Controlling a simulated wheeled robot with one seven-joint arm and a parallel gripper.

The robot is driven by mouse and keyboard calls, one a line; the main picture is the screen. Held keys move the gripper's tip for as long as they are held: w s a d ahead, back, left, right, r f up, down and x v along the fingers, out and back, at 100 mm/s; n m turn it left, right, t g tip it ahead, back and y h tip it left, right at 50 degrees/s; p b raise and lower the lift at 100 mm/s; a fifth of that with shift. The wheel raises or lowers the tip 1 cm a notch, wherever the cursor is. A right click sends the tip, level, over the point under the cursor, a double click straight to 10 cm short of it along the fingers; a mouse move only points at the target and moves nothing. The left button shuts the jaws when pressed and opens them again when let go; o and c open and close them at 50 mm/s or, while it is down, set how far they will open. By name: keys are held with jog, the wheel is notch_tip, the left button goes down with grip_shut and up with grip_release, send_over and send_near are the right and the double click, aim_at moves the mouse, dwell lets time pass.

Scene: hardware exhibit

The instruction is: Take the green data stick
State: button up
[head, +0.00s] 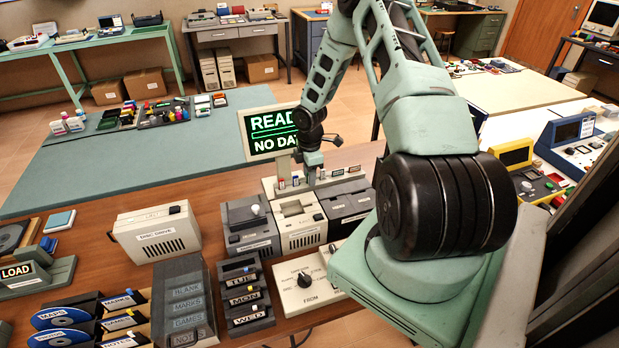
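My gripper (313,172) is small in the head view, pointing down at a light grey rack (268,188) behind a row of drive boxes. I cannot pick out a green data stick for certain. The rack slot under my gripper is hidden by it. The fingertips are too small and covered to show whether they are open or hold anything.
A screen (262,134) stands behind the rack, partly covered by my arm. In front are dark and light drive boxes (300,225), a dial box (308,283) and a TUE/MON/WED holder (244,297). A beige disc drive (157,235) is at left. The wooden tabletop between has some bare room.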

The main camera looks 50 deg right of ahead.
grip_shut()
jog(key=shift+r, duration=0.1)
